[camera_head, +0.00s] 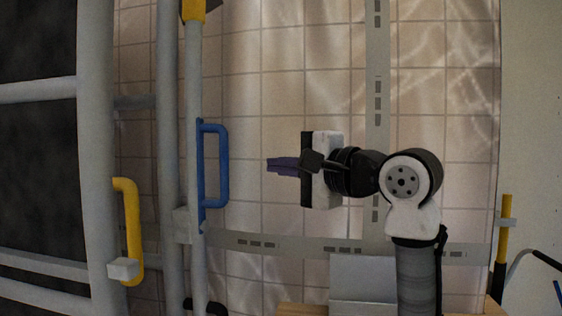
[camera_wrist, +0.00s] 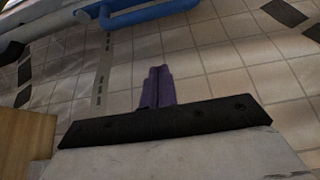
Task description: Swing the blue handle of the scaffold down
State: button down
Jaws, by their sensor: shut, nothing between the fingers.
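The blue handle (camera_head: 222,166) is a D-shaped bar fixed upright on a grey scaffold post (camera_head: 193,90) in the head view, left of my gripper. My gripper (camera_head: 270,165) points left toward the handle, with a clear gap between its fingertips and the bar. Its purple fingers are together and hold nothing. In the wrist view the purple fingers (camera_wrist: 160,72) are closed side by side, and part of the blue handle (camera_wrist: 150,14) shows beyond them at the top edge. The rest of the handle is cut off there.
A yellow handle (camera_head: 131,230) is on the scaffold at lower left. Grey scaffold tubes (camera_head: 97,150) fill the left side. A yellow-and-black post (camera_head: 504,240) stands at far right. Tiled floor is open around my gripper.

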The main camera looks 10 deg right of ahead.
aim_at(226, 167)
jog(key=w+a+p, duration=0.1)
jog(key=a+p, duration=0.2)
jog(key=a, duration=0.3)
jog(key=shift+w+a, duration=0.3)
jog(key=shift+w, duration=0.1)
jog(key=shift+s, duration=0.1)
jog(key=shift+s+a+n+y+b, duration=0.1)
jog(key=shift+s+n+y+b, duration=0.2)
jog(key=shift+n+b, duration=0.1)
jog(key=shift+s, duration=0.15)
jog(key=shift+s+a+f+n+t+y+b, duration=0.2)
jog(key=shift+s+n+b, duration=0.2)
jog(key=shift+n+b, duration=0.15)
jog(key=shift+s+a+f+n+t+y+b, duration=0.1)
jog(key=shift+s+a+n+t+b, duration=0.1)
jog(key=shift+s+n+b, duration=0.3)
jog(key=s+a+f+n+g+y+b, duration=0.2)
jog(key=s+f+n+g+y+b, duration=0.2)
jog(key=s+f+n+y+b, duration=0.4)
jog(key=f+n+b, duration=0.1)
jog(key=n+b, duration=0.6)
jog(key=n, duration=0.2)
jog(key=shift+s+a+f+y, duration=0.2)
jog(key=shift+a+f+y, duration=0.1)
jog(key=shift+y, duration=0.1)
